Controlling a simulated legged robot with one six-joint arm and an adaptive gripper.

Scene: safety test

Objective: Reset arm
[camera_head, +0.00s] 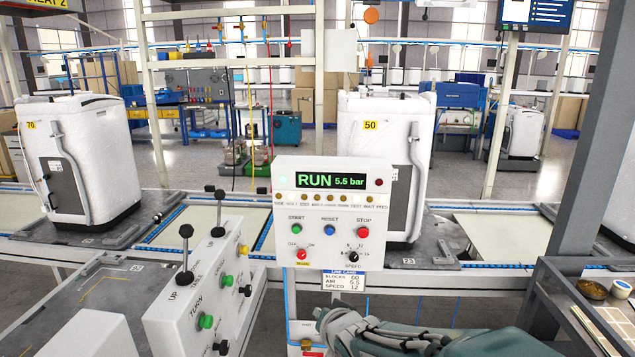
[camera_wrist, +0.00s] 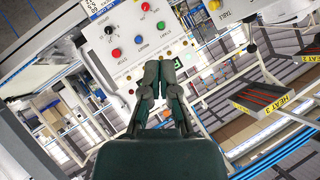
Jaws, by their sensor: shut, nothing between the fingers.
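My gripper (camera_head: 324,318) is low in the head view, in front of and below the white control panel (camera_head: 319,262). In the wrist view my gripper (camera_wrist: 159,64) has its fingers together, with nothing between them, and its tips overlap the panel in the picture. Whether they touch it I cannot tell. The panel's display (camera_head: 330,181) reads RUN 5.5 bar. Below it are a green START button (camera_head: 297,229), a blue RESET button (camera_head: 329,230) and a red STOP button (camera_head: 362,232). A red knob (camera_head: 302,254) and a black SPEED knob (camera_head: 352,256) sit lower.
A lever box (camera_head: 188,315) with black levers and green buttons stands left of the panel. White appliance bodies (camera_head: 90,155) stand on the conveyor line behind. A grey post (camera_head: 597,130) and a tray table (camera_head: 565,290) with small bowls are at right.

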